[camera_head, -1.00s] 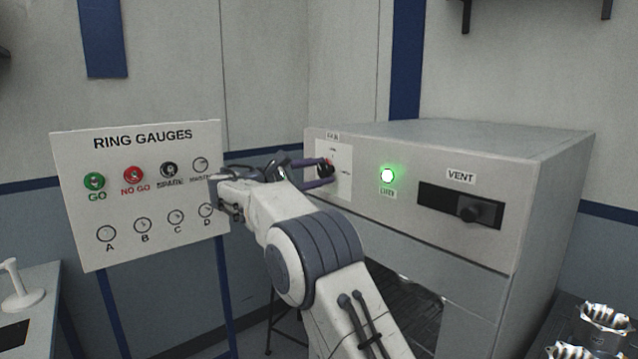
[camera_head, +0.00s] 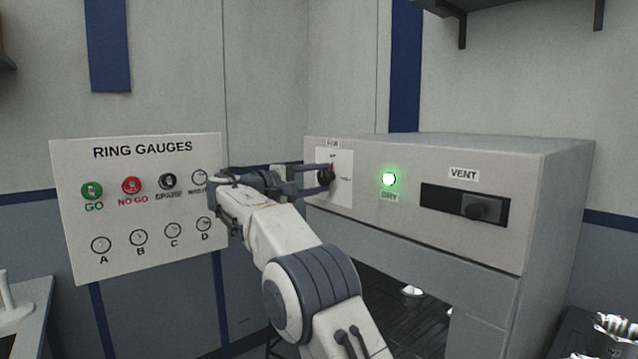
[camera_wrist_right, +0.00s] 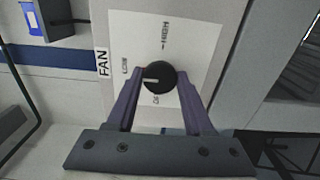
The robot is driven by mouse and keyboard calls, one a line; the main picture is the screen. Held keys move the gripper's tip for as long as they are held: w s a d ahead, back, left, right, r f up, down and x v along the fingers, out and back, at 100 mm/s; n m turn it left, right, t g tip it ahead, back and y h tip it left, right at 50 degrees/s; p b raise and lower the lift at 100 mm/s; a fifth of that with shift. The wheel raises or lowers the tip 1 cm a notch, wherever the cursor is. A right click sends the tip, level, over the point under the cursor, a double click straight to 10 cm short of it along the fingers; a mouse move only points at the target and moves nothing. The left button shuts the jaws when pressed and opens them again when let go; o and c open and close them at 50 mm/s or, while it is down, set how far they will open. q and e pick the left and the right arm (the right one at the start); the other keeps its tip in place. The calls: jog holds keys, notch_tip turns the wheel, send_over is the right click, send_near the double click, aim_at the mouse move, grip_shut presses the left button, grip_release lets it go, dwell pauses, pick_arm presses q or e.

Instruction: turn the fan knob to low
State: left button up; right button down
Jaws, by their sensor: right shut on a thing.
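The fan knob (camera_wrist_right: 167,75) is round and black, on a white plate (camera_wrist_right: 198,42) marked FAN. In the right wrist view its white pointer line points left, roughly toward the LOW mark and slightly to the OFF side. HIGH is at the top of that view. My right gripper (camera_wrist_right: 159,82) is shut on the knob, one finger on each side. In the head view the right gripper (camera_head: 326,177) reaches the knob (camera_head: 323,179) from the left and partly hides it. My left gripper is not in view.
The grey cabinet (camera_head: 400,240) also carries a lit green DRY lamp (camera_head: 388,180) and a VENT slider (camera_head: 482,208) right of the knob. A RING GAUGES board (camera_head: 140,205) stands at left, close behind my right wrist. Shiny machined parts (camera_head: 615,330) sit at lower right.

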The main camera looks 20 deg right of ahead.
jog(key=shift+f, duration=0.1)
dwell(0.4)
jog(key=shift+c, duration=1.4)
grip_release()
jog(key=v, duration=1)
jog(key=shift+a+b, duration=0.2)
jog(key=shift+b, duration=0.2)
jog(key=shift+s, duration=0.15)
